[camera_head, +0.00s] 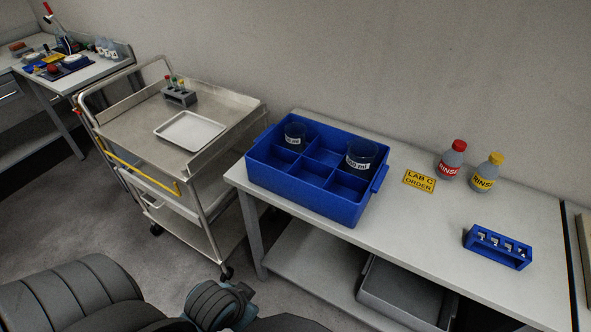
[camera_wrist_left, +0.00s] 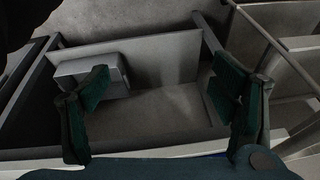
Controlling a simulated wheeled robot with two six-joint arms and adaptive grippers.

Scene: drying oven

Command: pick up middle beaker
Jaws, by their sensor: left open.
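A blue crate (camera_head: 308,198) with several compartments stands on the white table. A second, similar beaker (camera_head: 361,153) sits in a right-hand compartment. I see only these two beakers, and no beaker in the middle compartments. My left gripper (camera_wrist_left: 163,75) is open and empty in the left wrist view, its fingers wide apart. In the head view my left arm is at the bottom left, short of the table, and the fingertips are hidden. My right gripper is not in view.
Red-capped (camera_head: 453,158) and yellow-capped (camera_head: 487,172) rinse bottles, a yellow sign (camera_head: 420,181) and a blue rack (camera_head: 497,247) stand right of the crate. A steel trolley (camera_head: 140,130) with a white tray (camera_head: 190,131) stands to the left. A grey bin (camera_head: 400,295) is under the table.

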